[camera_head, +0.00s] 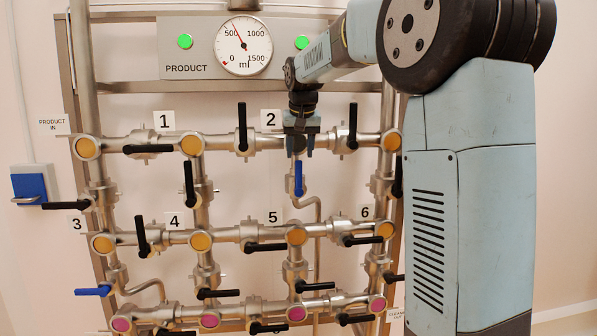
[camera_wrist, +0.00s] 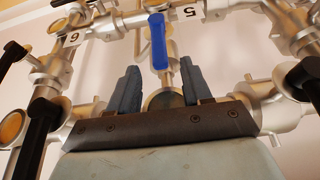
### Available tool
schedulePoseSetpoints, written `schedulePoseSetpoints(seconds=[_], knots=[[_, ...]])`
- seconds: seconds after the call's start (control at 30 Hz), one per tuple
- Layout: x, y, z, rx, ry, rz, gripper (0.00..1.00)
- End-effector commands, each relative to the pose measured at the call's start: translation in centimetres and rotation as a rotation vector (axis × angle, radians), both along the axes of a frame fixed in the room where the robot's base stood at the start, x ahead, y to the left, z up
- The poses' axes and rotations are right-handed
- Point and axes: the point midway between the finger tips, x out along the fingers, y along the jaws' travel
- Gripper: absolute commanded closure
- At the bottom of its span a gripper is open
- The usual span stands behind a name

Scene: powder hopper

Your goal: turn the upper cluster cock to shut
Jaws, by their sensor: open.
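Two blue-handled cocks show on the pipe frame. The upper blue handle (camera_head: 298,178) hangs vertically below the top pipe run, near label 2. It also shows upright in the wrist view (camera_wrist: 159,42), beyond the fingertips. The lower blue handle (camera_head: 93,291) lies level at the lower left. My gripper (camera_head: 299,149) is open and points down in front of the top pipe junction, just above the upper blue handle. In the wrist view its two fingers (camera_wrist: 159,72) stand wide apart with a round pipe fitting partly visible between them. No contact with the handle shows.
Black-handled valves flank my gripper: one upright on the left (camera_head: 242,127), one upright on the right (camera_head: 352,126). More pipes and black levers lie below. A gauge (camera_head: 243,46) is mounted on the panel above. My arm covers the right side.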

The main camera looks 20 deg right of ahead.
Motion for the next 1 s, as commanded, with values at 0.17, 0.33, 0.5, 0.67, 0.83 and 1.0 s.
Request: schedulePoseSetpoints(seconds=[0.17,0.33,0.5,0.67,0.83,1.0], knots=[[1.2,-0.2,-3.0,0.0,0.003,0.0,0.51],[2.1,-0.3,-5.2,0.001,0.002,-0.001,0.51],[2.6,-0.4,-6.5,0.001,0.001,-0.001,0.51],[2.8,-0.4,-6.9,0.0,0.0,-0.001,0.51],[2.8,-0.4,-6.9,0.0,0.0,-0.001,0.51],[2.8,-0.4,-6.9,0.0,0.0,0.0,0.63]])
